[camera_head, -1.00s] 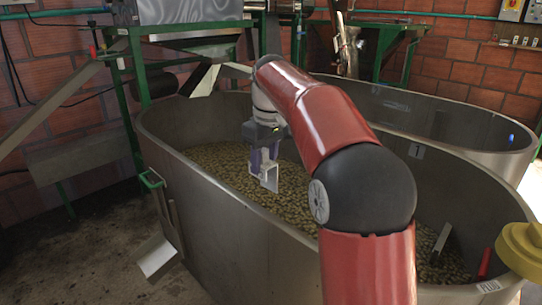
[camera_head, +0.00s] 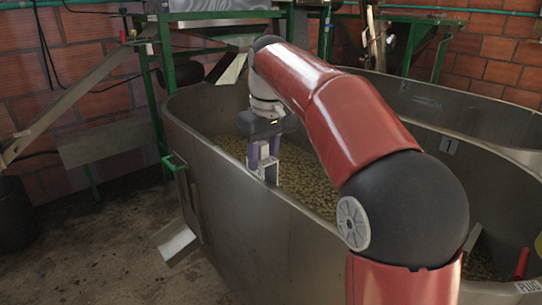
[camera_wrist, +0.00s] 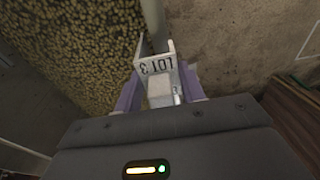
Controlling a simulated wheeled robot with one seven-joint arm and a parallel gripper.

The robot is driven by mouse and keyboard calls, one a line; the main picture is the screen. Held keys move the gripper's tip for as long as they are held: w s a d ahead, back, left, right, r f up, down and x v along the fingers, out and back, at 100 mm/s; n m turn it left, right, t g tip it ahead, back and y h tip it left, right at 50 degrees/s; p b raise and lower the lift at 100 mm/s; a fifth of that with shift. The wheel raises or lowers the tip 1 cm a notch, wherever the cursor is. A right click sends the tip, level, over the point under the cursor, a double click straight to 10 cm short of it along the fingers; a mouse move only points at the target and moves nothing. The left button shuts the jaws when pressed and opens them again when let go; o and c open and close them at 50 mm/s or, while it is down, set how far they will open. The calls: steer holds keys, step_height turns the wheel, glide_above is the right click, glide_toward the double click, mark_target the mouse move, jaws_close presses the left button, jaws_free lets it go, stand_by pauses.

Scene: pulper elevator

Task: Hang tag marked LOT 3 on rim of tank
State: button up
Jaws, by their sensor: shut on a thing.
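The tag (camera_wrist: 157,67) is a pale hook-like piece with dark "LOT 3" lettering, upside down in the wrist view. It also shows in the head view (camera_head: 267,172). My gripper (camera_wrist: 160,88) has two purple fingers shut on the tag; it also shows in the head view (camera_head: 264,158). The tank (camera_head: 250,225) is a large steel oval vat holding coffee cherries. Its near rim (camera_wrist: 152,20) runs up the wrist view behind the tag. The tag is at this rim; I cannot tell whether they touch.
A second steel tank (camera_head: 450,105) stands behind at right. A green clip (camera_head: 173,162) and a metal chute (camera_head: 175,241) are on the first tank's left outer side. A red handle (camera_head: 521,263) is at lower right. Concrete floor (camera_head: 100,255) is open at left.

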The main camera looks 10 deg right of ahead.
steer(key=shift+s+a+f, duration=0.1)
steer(key=shift+s+a, duration=0.15)
steer(key=shift+a, duration=0.15)
steer(key=shift+f+b, duration=1.2)
steer(key=shift+f, duration=0.65)
steer(key=o, duration=1.1)
steer(key=shift+c, duration=0.2)
